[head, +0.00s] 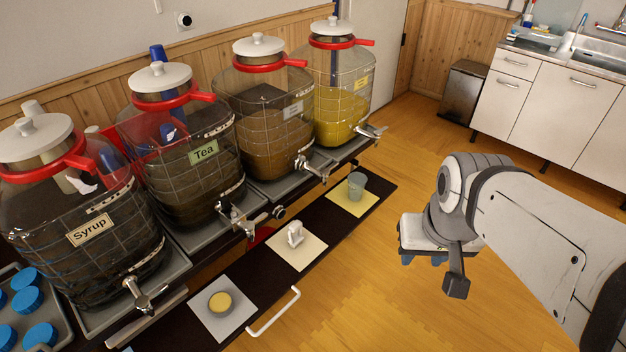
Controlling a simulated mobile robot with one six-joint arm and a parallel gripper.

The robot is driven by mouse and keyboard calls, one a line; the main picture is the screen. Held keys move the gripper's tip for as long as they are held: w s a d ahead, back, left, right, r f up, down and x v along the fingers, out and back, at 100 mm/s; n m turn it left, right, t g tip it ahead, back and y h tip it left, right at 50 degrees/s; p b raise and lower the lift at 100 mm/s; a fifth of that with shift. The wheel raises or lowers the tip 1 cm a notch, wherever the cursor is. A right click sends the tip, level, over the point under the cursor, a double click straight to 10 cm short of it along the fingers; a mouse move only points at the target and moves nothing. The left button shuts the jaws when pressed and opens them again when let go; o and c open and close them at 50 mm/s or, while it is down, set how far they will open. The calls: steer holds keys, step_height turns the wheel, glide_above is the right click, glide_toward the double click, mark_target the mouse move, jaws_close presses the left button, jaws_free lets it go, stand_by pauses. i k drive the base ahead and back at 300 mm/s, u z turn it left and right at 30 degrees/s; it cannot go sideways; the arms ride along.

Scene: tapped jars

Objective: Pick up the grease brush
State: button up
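I cannot clearly pick out a grease brush. A small white object (295,234) stands on a cream mat (310,254) on the dark shelf in front of the jars; its shape is too small to name. A round tub of yellow stuff (219,302) sits on a pale mat (236,322) nearer to me. My gripper (423,260) is at the right, above the wooden floor and clear of the shelf. Its body is partly hidden behind my wrist. Blue tips show below it, but whether they are open or shut is unclear.
Several large tapped jars stand in a row, with labels including Syrup (90,230) and Tea (204,152); their taps jut over the shelf. A clear cup (356,185) stands on a yellow mat (343,206). A white handle (274,312) edges the shelf. Open floor lies right.

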mark_target(297, 239)
steer(key=u, duration=0.2)
steer(key=i, duration=0.9)
steer(key=z, duration=0.1)
